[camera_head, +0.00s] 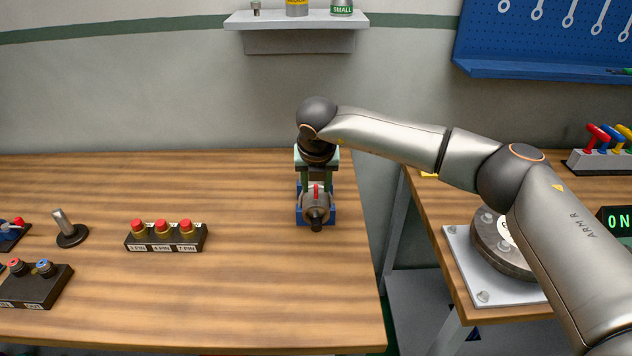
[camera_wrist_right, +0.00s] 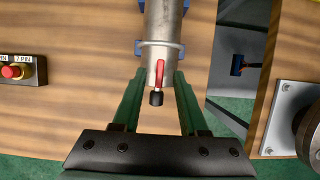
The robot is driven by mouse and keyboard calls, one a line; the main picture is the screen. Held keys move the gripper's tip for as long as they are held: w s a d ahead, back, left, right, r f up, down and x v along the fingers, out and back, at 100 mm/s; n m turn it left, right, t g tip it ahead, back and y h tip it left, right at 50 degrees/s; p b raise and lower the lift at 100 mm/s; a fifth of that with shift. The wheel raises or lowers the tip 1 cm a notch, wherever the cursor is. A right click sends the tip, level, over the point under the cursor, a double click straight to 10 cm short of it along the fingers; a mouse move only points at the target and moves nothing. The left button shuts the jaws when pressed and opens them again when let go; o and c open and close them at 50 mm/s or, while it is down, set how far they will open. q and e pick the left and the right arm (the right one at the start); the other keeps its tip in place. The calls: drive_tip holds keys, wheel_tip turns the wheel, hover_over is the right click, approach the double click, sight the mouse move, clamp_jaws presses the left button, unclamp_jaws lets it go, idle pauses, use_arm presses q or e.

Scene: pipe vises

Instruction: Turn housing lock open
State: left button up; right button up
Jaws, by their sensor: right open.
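The housing (camera_head: 316,205) is a grey metal cylinder held in a blue vise (camera_head: 301,215) near the right edge of the wooden table. It also shows in the right wrist view (camera_wrist_right: 163,25). A red lock lever (camera_wrist_right: 160,72) lies lengthwise along the housing; it also shows in the head view (camera_head: 316,191). A black tip (camera_wrist_right: 156,98) shows at the housing's near end. My right gripper (camera_wrist_right: 158,85) is open, its green fingers on either side of the housing's end and the lever. I cannot tell whether they touch. My left gripper is out of view.
A block with several red buttons (camera_head: 165,237) and a black-based post (camera_head: 69,234) stand to the left. On the right table are a round device on a white plate (camera_head: 462,273) and coloured levers (camera_head: 601,140). A gap separates the tables. The front middle is clear.

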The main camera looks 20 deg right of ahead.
drive_tip(key=shift+w+f, duration=0.1)
drive_tip(key=shift+f, duration=0.15)
clamp_jaws()
idle(0.5)
